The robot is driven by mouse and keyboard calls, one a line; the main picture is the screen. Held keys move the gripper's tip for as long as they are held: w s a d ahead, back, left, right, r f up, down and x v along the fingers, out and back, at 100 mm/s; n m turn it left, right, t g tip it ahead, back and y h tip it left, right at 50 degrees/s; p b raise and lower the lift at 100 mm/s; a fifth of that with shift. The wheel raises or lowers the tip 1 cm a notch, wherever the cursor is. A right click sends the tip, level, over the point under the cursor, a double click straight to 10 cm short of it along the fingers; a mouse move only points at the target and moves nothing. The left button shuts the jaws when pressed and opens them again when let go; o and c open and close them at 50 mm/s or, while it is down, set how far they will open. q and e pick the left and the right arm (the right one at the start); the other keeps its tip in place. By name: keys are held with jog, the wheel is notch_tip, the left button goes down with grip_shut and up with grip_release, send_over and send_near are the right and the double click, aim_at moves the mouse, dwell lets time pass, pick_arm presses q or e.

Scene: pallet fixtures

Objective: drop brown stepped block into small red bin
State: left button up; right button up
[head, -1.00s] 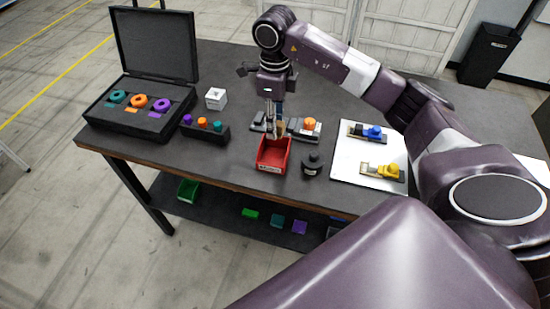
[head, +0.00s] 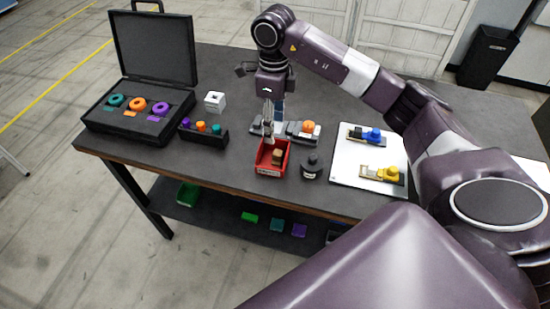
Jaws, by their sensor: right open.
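The small red bin (head: 262,171) stands near the front edge of the table, at the middle. The brown stepped block (head: 277,157) lies inside it, toward the right side. My right gripper (head: 268,138) points down just over the bin's back left part. It is open and apart from the block. My left gripper is not in view.
A dark bottle-like object (head: 312,167) stands close to the bin's right side. Fixtures with an orange knob (head: 308,127) sit behind. A white board (head: 346,172) with blue and yellow pieces is at right. A black rack (head: 207,136) and open case (head: 140,128) are at left.

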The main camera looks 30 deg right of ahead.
notch_tip(320, 180, up, 11)
jog(key=shift+f, duration=0.2)
dwell(0.5)
